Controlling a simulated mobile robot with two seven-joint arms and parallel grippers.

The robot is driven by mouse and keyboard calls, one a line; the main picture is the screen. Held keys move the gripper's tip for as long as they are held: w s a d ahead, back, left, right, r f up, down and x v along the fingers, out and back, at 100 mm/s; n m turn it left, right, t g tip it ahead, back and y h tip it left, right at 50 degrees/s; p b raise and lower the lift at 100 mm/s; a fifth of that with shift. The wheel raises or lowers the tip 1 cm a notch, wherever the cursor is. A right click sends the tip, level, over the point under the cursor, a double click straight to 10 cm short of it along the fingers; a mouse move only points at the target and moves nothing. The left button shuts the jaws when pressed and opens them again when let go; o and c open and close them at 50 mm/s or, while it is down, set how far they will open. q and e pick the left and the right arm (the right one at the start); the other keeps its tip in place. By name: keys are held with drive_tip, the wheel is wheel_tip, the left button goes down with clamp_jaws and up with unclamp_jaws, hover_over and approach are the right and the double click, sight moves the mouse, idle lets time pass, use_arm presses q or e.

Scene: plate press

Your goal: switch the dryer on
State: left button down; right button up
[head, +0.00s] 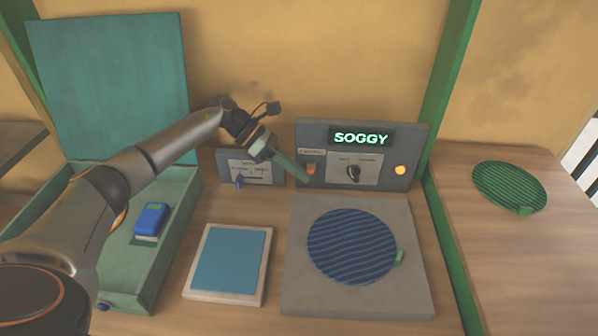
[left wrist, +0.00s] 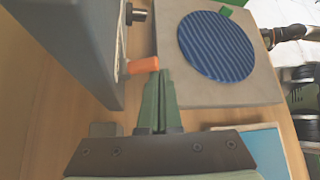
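The dryer's grey control panel (head: 420,150) stands behind a grey base plate (head: 400,290), with a lit display (head: 361,138) reading "SOGGY". An orange-red switch (head: 311,169) is at the panel's left, and it juts out as an orange lever in the left wrist view (left wrist: 143,66). A dark knob (head: 353,173) and a glowing amber lamp (head: 400,170) are further right. A blue ribbed disc (head: 350,246) with a green tab lies on the base. My left gripper (head: 303,174) has its fingers together and empty, tips close beside the switch; contact is unclear.
A smaller panel with a blue lever (head: 239,181) stands left of the dryer. A blue-topped pad (head: 231,259), an open teal box (head: 120,265) holding a blue device (head: 150,218), and a green ribbed disc (head: 509,187) lie around. A dark arm part shows at the left wrist view's upper right.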

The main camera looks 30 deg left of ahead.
use_arm(q)
drive_tip(key=shift+w+r, duration=0.2)
drive_tip(key=shift+r, duration=0.35)
drive_tip(key=b+v, duration=0.1)
drive_tip(key=v, duration=0.6)
drive_tip(key=shift+s+a+f, duration=0.2)
drive_tip(key=shift+a+f, duration=0.05)
drive_tip(key=shift+f, duration=0.1)
